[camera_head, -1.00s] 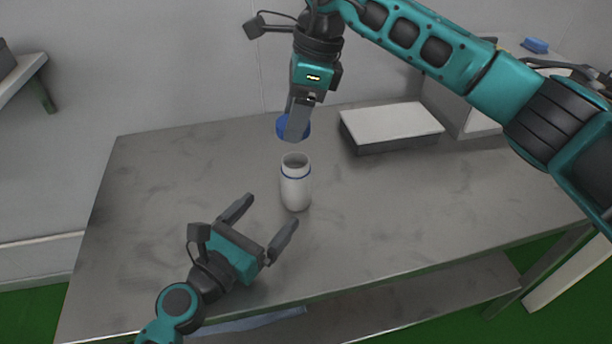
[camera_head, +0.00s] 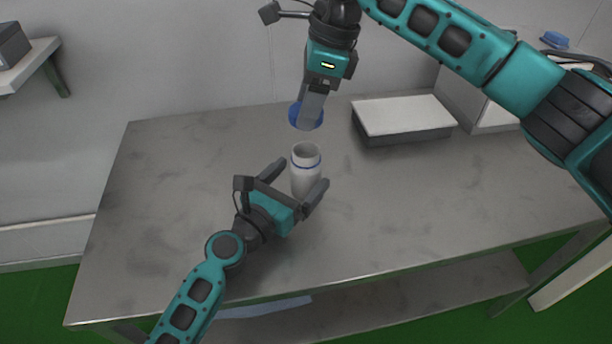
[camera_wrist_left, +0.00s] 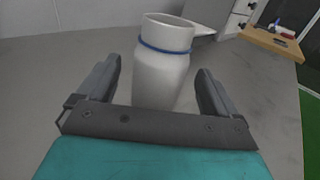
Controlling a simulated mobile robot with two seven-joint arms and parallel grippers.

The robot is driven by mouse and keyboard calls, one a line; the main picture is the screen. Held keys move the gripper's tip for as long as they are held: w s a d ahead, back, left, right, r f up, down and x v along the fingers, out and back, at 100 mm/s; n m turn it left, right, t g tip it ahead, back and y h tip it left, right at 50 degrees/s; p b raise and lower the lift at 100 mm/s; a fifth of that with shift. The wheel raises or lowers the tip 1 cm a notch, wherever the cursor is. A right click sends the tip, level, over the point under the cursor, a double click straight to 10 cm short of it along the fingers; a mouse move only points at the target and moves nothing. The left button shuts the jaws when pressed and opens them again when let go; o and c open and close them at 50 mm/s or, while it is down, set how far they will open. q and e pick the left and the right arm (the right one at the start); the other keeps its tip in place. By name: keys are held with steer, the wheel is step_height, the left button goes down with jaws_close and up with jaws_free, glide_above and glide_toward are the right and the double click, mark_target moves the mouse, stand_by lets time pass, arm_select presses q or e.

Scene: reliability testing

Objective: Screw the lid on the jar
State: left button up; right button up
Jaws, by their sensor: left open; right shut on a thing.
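The white jar (camera_head: 305,172) with a blue ring near its neck stands upright and open-topped on the table. My left gripper (camera_head: 298,177) is open, with its fingers on either side of the jar. In the left wrist view the jar (camera_wrist_left: 162,75) stands between the two spread fingers, with gaps visible on both sides. My right gripper (camera_head: 311,108) is shut on the blue lid (camera_head: 297,117) and holds it above the jar, apart from it. Part of the lid is hidden behind the fingers.
The grey metal table (camera_head: 190,180) is mostly clear around the jar. A flat box with a white top (camera_head: 403,115) lies at the back right. A blue object (camera_head: 554,40) sits on a light box at the far right. A shelf (camera_head: 35,62) is on the left wall.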

arm_select(q)
steer(key=shift+x, duration=2.4)
steer(key=shift+c, duration=0.2)
steer(key=c, duration=1.5)
arm_select(e)
glide_above(305, 165)
steer(key=w, duration=0.3)
steer(key=shift+s+d+f, duration=0.15)
steer(key=shift+d+f, duration=0.05)
steer(key=shift+f, duration=1.05)
steer(key=shift+s+d+f, duration=0.1)
steer(key=shift+d+f, duration=0.05)
steer(key=shift+f, duration=1.1)
steer(key=shift+f, duration=0.9)
steer(key=shift+f, duration=0.5)
